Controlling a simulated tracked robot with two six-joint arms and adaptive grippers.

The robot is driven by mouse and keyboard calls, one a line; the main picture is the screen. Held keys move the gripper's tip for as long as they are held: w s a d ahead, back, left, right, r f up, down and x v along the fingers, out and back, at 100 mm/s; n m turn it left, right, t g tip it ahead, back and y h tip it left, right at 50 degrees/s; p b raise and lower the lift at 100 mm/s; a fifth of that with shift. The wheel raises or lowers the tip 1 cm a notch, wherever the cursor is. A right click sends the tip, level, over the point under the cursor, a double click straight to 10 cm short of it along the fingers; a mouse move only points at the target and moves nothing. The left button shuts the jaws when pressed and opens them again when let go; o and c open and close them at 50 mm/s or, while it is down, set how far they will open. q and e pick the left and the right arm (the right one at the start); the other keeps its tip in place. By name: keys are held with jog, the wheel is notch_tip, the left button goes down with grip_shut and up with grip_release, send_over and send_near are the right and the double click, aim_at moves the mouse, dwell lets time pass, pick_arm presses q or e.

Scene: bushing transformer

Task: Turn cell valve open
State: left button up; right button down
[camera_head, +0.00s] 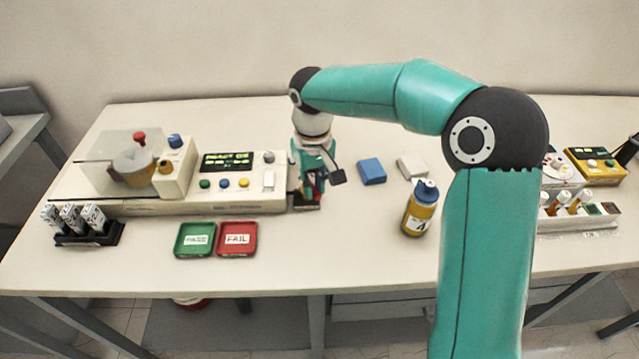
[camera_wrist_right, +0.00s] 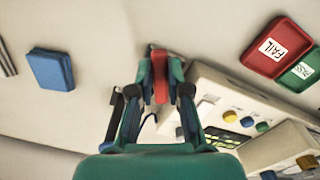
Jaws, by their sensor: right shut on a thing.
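The tester (camera_head: 235,200) stands at the left of the table, with a lit display and several coloured buttons. On its left part, a yellowish vessel with a red knob (camera_head: 139,137) sits by a clear cover. A blue knob (camera_head: 175,141) and an orange knob (camera_head: 165,166) are on the block beside it. I cannot tell which knob is the cell valve. My right gripper (camera_head: 310,200) points down just right of the tester, away from these knobs. In the right wrist view, its fingers (camera_wrist_right: 160,82) are shut on a red piece (camera_wrist_right: 159,75). My left gripper is not in view.
A green tray (camera_head: 195,252) and a red FAIL tray (camera_head: 237,252) lie before the tester. A blue block (camera_head: 372,171), a white block (camera_head: 411,166) and a yellow bottle (camera_head: 420,212) are right of the gripper. The front middle is clear.

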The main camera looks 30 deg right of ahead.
jog(key=m, duration=0.1)
jog(key=a+m, duration=0.1)
jog(key=m, duration=0.3)
jog(key=shift+w+a+b, duration=0.3)
jog(key=shift+m, duration=0.3)
jog(key=c, duration=1.1)
grip_release()
notch_tip(320, 180, up, 12)
jog(key=shift+f, duration=0.1)
